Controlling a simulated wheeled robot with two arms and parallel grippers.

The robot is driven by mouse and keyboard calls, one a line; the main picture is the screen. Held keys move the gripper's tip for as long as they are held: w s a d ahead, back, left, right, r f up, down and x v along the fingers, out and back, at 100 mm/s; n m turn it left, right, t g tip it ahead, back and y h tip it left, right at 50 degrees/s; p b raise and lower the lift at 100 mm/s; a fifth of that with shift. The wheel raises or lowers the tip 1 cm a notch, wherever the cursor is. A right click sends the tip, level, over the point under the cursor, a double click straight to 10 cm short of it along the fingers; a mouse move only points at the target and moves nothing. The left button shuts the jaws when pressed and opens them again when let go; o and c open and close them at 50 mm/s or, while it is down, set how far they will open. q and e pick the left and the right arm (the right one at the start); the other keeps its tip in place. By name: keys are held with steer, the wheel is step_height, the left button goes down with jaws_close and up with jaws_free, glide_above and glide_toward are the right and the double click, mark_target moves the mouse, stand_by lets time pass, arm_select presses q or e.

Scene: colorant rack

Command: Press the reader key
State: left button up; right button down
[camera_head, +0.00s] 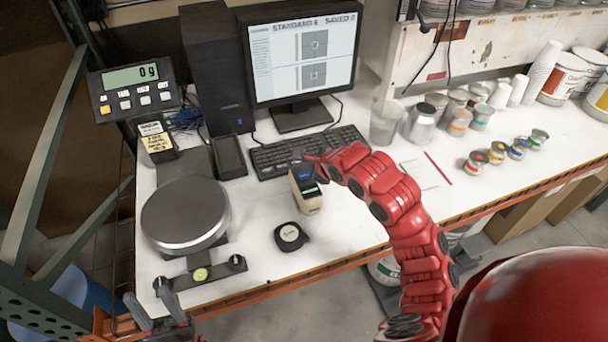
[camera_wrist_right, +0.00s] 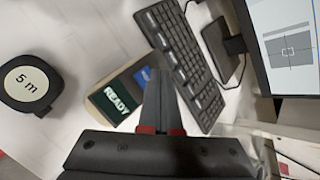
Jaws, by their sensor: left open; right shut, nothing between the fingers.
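The reader (camera_head: 309,203) is a small beige and black device standing on the white bench, in front of the keyboard. In the right wrist view the reader (camera_wrist_right: 103,101) shows a green screen with READY and a blue key (camera_wrist_right: 142,76) beside it. My right gripper (camera_head: 302,158) is shut and empty, with its tips at the key end of the reader. In the wrist view the fingers (camera_wrist_right: 161,75) pass close beside the blue key and partly cover that end; I cannot tell whether they touch it. My left gripper (camera_head: 156,302) is open and empty at the bottom left, away from the reader.
A tape measure (camera_head: 290,236) lies just in front of the reader. The keyboard (camera_head: 305,151) and monitor (camera_head: 302,50), reading STANDARD 4 and SAVED 0, are behind. A round scale (camera_head: 186,214) stands left. Cups and small cans (camera_head: 476,161) stand right.

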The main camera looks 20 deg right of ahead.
steer(key=shift+f, duration=0.1)
stand_by(0.5)
steer(key=shift+f, duration=0.3)
steer(key=shift+f, duration=0.35)
stand_by(0.8)
steer(key=shift+r+p, duration=0.8)
steer(key=shift+p, duration=0.2)
steer(key=shift+r+p, duration=0.45)
steer(key=shift+r, duration=0.05)
step_height(320, 180, up, 4)
steer(key=p, duration=0.3)
